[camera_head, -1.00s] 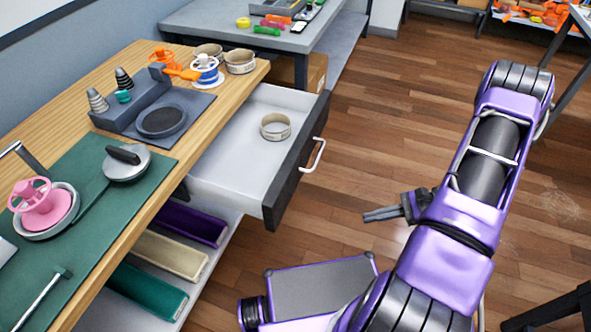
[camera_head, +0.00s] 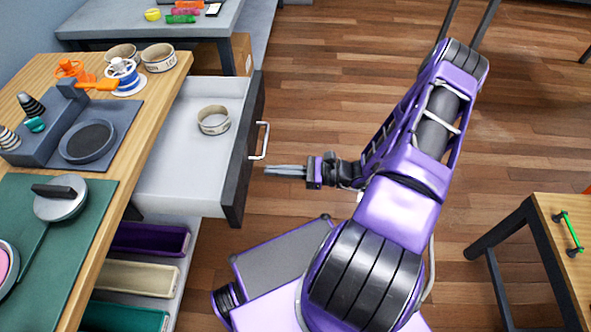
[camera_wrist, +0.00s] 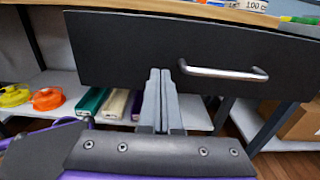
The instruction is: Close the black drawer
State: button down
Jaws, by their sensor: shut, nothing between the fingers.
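The black drawer (camera_head: 243,158) is pulled out from under the wooden workbench, with its white inside showing and a beige ring (camera_head: 213,120) lying in it. Its silver handle (camera_head: 264,141) is on the front panel. In the wrist view, the black front (camera_wrist: 130,48) faces the camera, with the handle (camera_wrist: 225,73) right of the fingers. My gripper (camera_head: 268,171) is shut and empty. It points at the drawer front, a little below the handle in the head view, with a small gap before the panel.
Long bins, including a purple one (camera_head: 148,239), lie on the shelf below. A second wooden table (camera_head: 562,222) stands at the right. Wooden floor (camera_head: 330,75) lies open beyond the drawer.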

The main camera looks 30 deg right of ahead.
aim_at(247, 169)
jog(key=shift+x, duration=2.25)
jog(key=x, duration=2.3)
jog(key=shift+a, duration=0.1)
jog(key=shift+w+a+r, duration=0.1)
jog(key=shift+w+a, duration=0.25)
jog(key=shift+a, duration=0.15)
jog(key=shift+r, duration=0.1)
